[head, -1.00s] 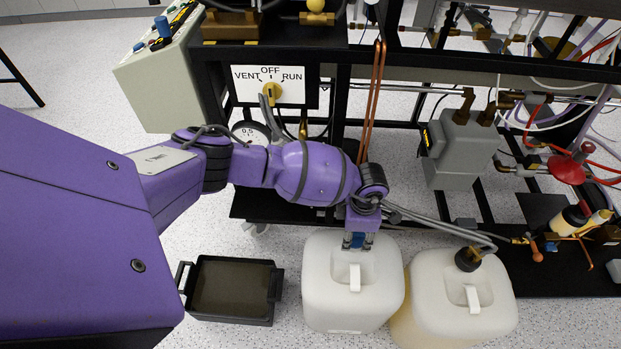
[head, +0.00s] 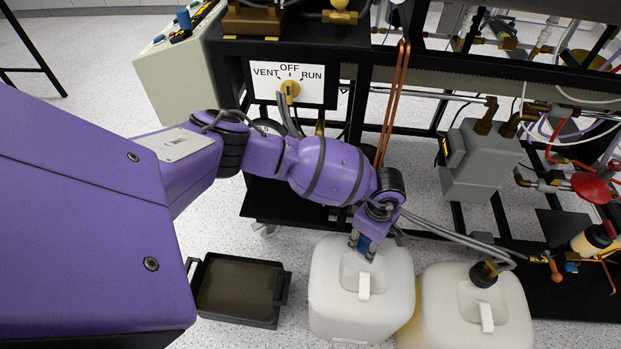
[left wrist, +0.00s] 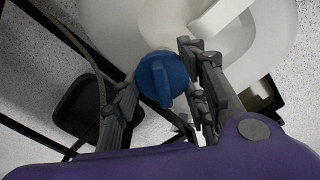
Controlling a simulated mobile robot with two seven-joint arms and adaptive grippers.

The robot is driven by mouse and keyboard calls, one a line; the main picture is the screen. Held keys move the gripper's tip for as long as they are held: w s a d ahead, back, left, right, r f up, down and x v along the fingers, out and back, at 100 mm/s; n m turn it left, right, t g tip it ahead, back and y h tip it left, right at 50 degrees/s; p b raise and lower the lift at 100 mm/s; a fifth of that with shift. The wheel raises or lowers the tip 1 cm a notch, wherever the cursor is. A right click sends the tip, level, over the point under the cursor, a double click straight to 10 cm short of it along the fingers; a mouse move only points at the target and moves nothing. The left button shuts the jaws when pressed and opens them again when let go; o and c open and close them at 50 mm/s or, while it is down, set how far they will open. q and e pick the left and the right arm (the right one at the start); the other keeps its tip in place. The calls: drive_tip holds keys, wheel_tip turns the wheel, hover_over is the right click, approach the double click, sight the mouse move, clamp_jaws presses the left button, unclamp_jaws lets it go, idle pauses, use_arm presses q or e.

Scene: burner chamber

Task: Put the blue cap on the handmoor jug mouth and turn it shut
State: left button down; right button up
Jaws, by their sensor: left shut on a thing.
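A white jug (head: 335,300) with a moulded handle stands upright on the floor at the lower middle of the head view. My left gripper (head: 363,246) points down at the top of this jug, behind its handle. It is shut on the blue cap (left wrist: 160,72), which shows between its two fingers in the left wrist view. The cap is round with a raised bar across its top. It sits at the jug's mouth; the mouth is hidden beneath it, so I cannot tell how far it is seated. My right gripper is not in view.
A second white jug (head: 505,310) with a black cap and hose stands close on the right. A dark tray (head: 240,290) lies on the floor to the left. The black rig frame with its VENT/OFF/RUN panel (head: 312,96) stands behind the jugs.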

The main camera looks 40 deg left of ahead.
use_arm(q)
drive_tip(key=m+b, duration=0.1)
drive_tip(key=m, duration=0.1)
drive_tip(key=shift+w+m, duration=0.15)
drive_tip(key=shift+m, duration=0.25)
drive_tip(key=shift+d+m, duration=0.1)
drive_tip(key=shift+m, duration=1)
drive_tip(key=shift+r+m, duration=0.1)
drive_tip(key=shift+m, duration=0.2)
drive_tip(key=shift+b, duration=0.3)
drive_tip(key=shift+m, duration=0.3)
drive_tip(key=c, duration=1.4)
unclamp_jaws()
drive_tip(key=shift+c, duration=0.2)
drive_tip(key=o, duration=0.8)
